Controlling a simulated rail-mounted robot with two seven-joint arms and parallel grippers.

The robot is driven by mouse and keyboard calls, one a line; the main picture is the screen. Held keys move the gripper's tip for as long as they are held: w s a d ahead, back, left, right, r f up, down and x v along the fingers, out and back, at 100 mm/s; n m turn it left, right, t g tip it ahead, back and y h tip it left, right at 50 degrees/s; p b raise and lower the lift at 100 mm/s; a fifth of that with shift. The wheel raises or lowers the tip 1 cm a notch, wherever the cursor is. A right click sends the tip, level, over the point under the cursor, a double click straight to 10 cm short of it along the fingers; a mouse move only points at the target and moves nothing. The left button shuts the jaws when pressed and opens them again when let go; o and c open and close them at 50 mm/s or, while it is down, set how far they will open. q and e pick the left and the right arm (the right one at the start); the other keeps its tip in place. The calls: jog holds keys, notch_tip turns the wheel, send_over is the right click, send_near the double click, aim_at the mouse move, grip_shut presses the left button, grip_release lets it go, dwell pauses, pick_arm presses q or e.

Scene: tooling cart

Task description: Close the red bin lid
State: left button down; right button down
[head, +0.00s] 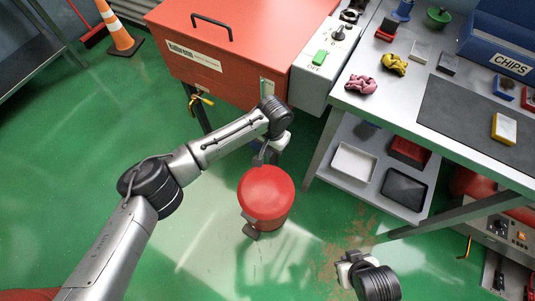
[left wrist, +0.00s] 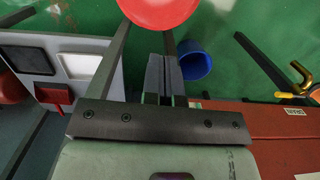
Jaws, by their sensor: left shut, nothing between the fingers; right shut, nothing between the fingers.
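The round red bin (head: 277,222) stands on the green floor in the middle of the head view. Its smooth red lid (head: 267,188) covers the top and looks level; I cannot tell whether any gap is left under it. A dark pedal-like part (head: 251,233) sticks out at its front. My left gripper (head: 260,158) is shut and empty, just behind the lid. In the left wrist view its closed fingers (left wrist: 164,75) point toward the red lid (left wrist: 160,10), with no clear contact. My right gripper (head: 344,268) is empty, low at the right of the bin, its fingertips mostly hidden.
A large red cabinet (head: 238,72) with a grey switch box (head: 318,62) stands behind. A workbench (head: 350,92) with a lower shelf of trays stands at right. A blue bucket (left wrist: 196,66) is near the left fingers. Floor left of the bin is clear.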

pick_arm(q)
jog(key=s+a+f+b, duration=0.2)
jog(key=f+b, duration=0.3)
jog(key=f, duration=0.5)
jog(key=shift+s+a+f, duration=0.15)
jog(key=shift+s+a, duration=0.05)
jog(key=shift+s, duration=0.5)
